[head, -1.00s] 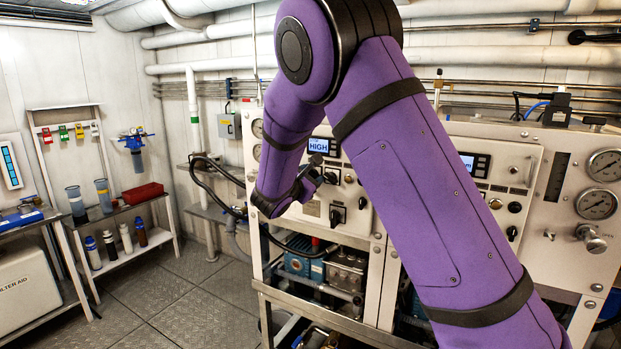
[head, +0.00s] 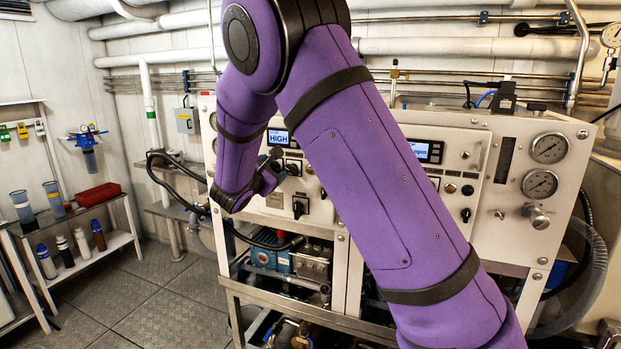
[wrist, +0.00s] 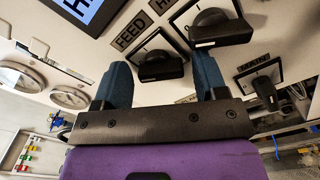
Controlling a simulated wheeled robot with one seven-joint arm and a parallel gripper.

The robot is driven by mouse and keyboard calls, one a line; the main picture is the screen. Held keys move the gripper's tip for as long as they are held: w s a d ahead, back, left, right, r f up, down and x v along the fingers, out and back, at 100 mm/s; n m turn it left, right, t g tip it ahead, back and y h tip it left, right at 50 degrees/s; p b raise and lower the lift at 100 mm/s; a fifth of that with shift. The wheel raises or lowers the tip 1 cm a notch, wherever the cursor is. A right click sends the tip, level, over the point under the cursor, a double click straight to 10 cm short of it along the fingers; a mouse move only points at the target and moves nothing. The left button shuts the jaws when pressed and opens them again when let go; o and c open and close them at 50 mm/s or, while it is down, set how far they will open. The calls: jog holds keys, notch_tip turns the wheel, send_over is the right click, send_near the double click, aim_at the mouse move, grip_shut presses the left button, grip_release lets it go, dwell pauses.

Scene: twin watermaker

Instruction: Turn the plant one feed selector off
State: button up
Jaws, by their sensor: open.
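In the wrist view the feed selector (wrist: 160,66) is a black knob on a square plate beside the FEED label (wrist: 131,33). My gripper (wrist: 163,78) is open, with one blue finger on either side of this knob in the picture. Contact between the fingers and knob cannot be made out. In the head view my gripper (head: 273,172) is at the left panel (head: 262,220), below the screen reading HIGH (head: 279,138). The gripper and wrist largely cover the feed selector there.
A second black knob (wrist: 220,28) sits close beside the right finger. Another switch (wrist: 262,88) is further right. Below the panel are a blue pump (head: 270,262) and hoses. A shelf with bottles (head: 115,243) stands left. The floor (head: 150,300) there is clear.

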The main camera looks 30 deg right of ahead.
jog(key=s+a+m, duration=0.7)
jog(key=a+m, duration=0.1)
jog(key=m, duration=0.4)
jog(key=s+d+r+m+g+y, duration=0.2)
jog(key=s+d+r+m+g, duration=0.15)
jog(key=s+d+g, duration=0.5)
jog(key=s+d+m+y, duration=0.1)
jog(key=s+y, duration=0.2)
jog(key=s, duration=0.5)
jog(key=s+d+r+m+y, duration=0.1)
jog(key=s+d+y, duration=0.1)
jog(key=s, duration=0.6)
jog(key=shift+s+d+r+m+y, duration=0.15)
jog(key=shift+m+y, duration=0.2)
jog(key=shift+y, duration=0.35)
